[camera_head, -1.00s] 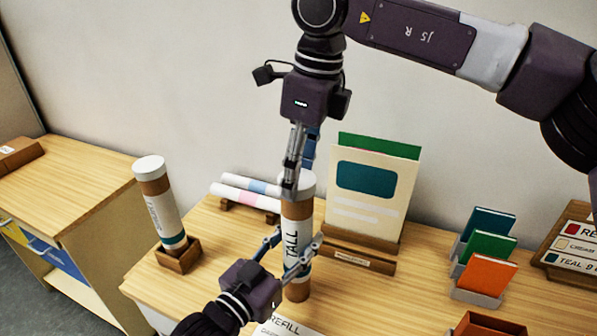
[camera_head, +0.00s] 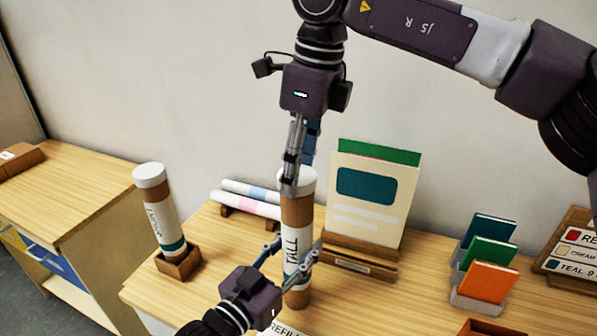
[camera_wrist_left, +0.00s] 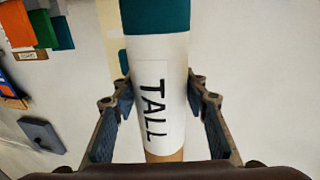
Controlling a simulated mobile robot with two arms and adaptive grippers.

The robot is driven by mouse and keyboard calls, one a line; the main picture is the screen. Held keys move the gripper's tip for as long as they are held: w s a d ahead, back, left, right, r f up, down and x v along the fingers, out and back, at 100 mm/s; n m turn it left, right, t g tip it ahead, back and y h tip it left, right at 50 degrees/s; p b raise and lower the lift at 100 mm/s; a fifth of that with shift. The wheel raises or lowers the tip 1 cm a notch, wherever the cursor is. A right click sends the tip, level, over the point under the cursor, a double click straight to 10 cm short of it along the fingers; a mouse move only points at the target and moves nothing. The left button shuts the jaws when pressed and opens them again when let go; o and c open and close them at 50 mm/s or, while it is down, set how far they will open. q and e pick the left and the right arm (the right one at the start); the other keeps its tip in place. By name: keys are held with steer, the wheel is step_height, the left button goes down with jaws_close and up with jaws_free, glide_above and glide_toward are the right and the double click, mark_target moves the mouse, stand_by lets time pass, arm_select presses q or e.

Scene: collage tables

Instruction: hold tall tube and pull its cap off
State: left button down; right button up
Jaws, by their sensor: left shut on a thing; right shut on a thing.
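The tall tube (camera_head: 296,216) stands upright on the table, brown cardboard with a white label reading TALL. Its white cap (camera_head: 307,181) is on its top end. My left gripper (camera_head: 291,256) is shut around the tube's lower labelled part; in the left wrist view the tube (camera_wrist_left: 158,95) runs between its two fingers (camera_wrist_left: 160,115). My right gripper (camera_head: 297,182) comes down from above and is shut on the cap, hiding part of it. I see no gap between cap and tube.
A second capped tube (camera_head: 160,212) leans in a wooden holder (camera_head: 179,264) at the left. Rolled papers (camera_head: 247,203) lie on a rack behind. A cream card (camera_head: 366,205) stands in a wooden stand (camera_head: 352,262), with coloured booklets (camera_head: 488,250) at the right.

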steer(key=shift+r, duration=2.05)
arm_select(q)
steer(key=c, duration=1.1)
jaws_free()
steer(key=v, duration=1.2)
